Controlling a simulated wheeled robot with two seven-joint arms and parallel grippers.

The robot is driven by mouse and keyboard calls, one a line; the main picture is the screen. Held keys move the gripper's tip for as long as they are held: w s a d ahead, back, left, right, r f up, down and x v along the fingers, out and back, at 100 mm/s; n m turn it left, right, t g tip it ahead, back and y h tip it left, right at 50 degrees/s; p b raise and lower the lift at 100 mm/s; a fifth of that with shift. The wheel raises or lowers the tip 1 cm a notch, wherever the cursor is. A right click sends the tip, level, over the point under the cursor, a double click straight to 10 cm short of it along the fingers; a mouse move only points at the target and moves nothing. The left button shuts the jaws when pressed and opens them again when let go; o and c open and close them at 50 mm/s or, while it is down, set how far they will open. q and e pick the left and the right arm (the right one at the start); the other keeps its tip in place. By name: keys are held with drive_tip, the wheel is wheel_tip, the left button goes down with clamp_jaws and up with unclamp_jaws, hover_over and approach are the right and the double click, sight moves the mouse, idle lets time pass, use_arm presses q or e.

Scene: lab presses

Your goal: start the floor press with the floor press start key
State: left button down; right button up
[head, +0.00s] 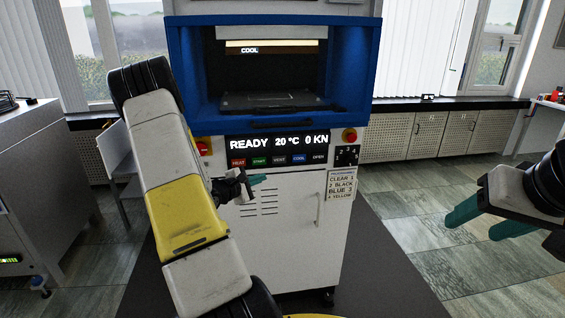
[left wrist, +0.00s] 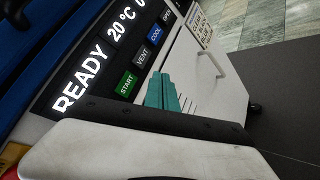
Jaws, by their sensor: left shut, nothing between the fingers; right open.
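The floor press (head: 285,250) stands ahead, a white cabinet with a blue frame around its open chamber. Its display (head: 279,142) reads READY, 20 °C, 0 KN. Below it is a row of keys; the green START key (head: 260,161) is second from the left, and it also shows in the left wrist view (left wrist: 126,84). My left gripper (head: 260,179) is shut and empty, its teal fingertips just below the key row in the head view. In the left wrist view its fingertips (left wrist: 162,76) show beside the VENT key, apart from START as far as I can tell. My right gripper (head: 462,220) is open and empty at the right.
HEAT, VENT, COOL and OPEN keys flank START. Red stop buttons (head: 350,135) sit at both sides of the panel, with a dial (head: 347,156) at the right. A programme label (head: 341,185) and a door handle (head: 318,209) are lower. Floor at the right is clear.

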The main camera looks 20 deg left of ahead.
use_arm(q)
approach(266, 163)
drive_tip(key=shift+d+x, duration=0.1)
drive_tip(key=shift+x, duration=0.95)
drive_tip(key=shift+d+x, duration=0.15)
drive_tip(key=shift+x, duration=0.85)
drive_tip(key=shift+w+a, duration=0.1)
idle(0.7)
drive_tip(key=shift+w+a, duration=0.15)
drive_tip(key=shift+w, duration=0.05)
